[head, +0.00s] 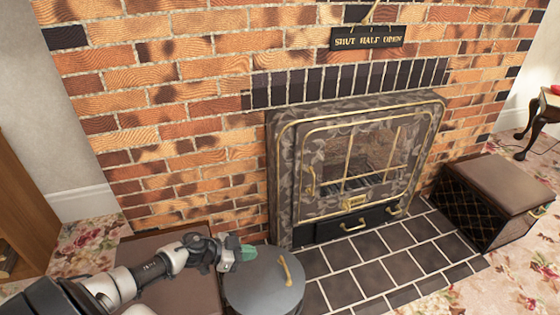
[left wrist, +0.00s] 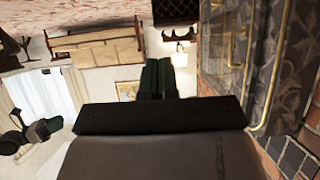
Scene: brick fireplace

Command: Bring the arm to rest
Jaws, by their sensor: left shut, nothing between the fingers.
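My left arm (head: 150,275) reaches in from the lower left in the head view. My left gripper (head: 246,253) is shut and empty, at the near left of the fireplace, close above the edge of a grey round-lidded bin (head: 264,283). I cannot tell whether it touches the lid. In the left wrist view the two dark fingers (left wrist: 157,78) lie together with nothing between them.
The brick wall (head: 180,110) rises behind the gripper. The fireplace (head: 355,160) with its brass-trimmed glass front stands to the right. A brown-topped box (head: 490,190) sits right of the dark tiled hearth (head: 390,262). A wooden cabinet (head: 22,220) stands at far left.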

